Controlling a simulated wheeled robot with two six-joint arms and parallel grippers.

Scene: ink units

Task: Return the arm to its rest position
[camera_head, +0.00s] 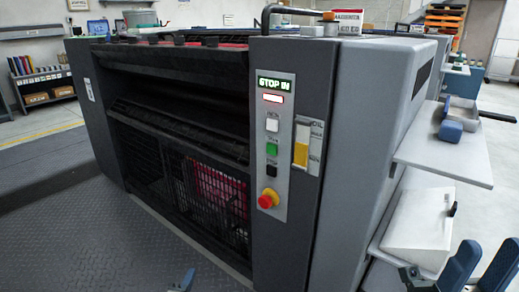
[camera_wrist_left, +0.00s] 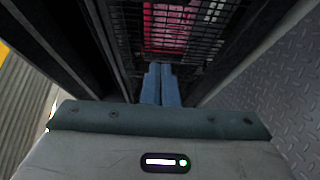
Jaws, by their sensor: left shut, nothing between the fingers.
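My left gripper (camera_head: 184,281) only just shows at the bottom edge of the head view, left of centre, over the dark plate floor in front of the press. In the left wrist view its two blue fingers (camera_wrist_left: 160,85) lie side by side, shut and empty. They point towards the black grille (camera_wrist_left: 200,45), with something red behind it. The rest of my left arm is out of the head view. My right gripper (camera_head: 490,244) shows at the bottom right corner, with two blue fingers apart and nothing seen between them.
The grey press (camera_head: 340,120) fills the middle, with a control panel (camera_head: 271,150) and a red stop button (camera_head: 268,199). A side shelf (camera_head: 455,160) juts out at right above a white box (camera_head: 418,228). The plate floor (camera_head: 110,245) at left is clear.

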